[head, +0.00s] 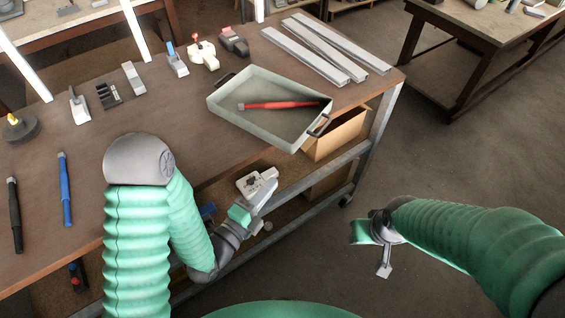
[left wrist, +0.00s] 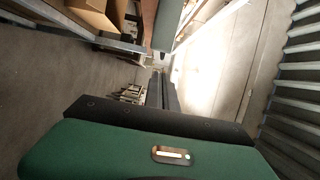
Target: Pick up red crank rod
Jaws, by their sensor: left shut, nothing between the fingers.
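My left gripper (head: 262,182) is beside the bench's front edge, below and in front of the tray, apart from the rod. It is shut and empty; its dark fingers (left wrist: 160,92) show together in the left wrist view. My right gripper (head: 383,265) hangs over the floor at right, away from the bench; its fingers are too small to read. I cannot make out the rod in the left wrist view.
A black rod (head: 15,215) and a blue rod (head: 65,190) lie at the bench's left. Several small tools stand along its back edge, and pale metal profiles (head: 315,48) lie at the far right. A cardboard box (head: 335,135) sits below the tray.

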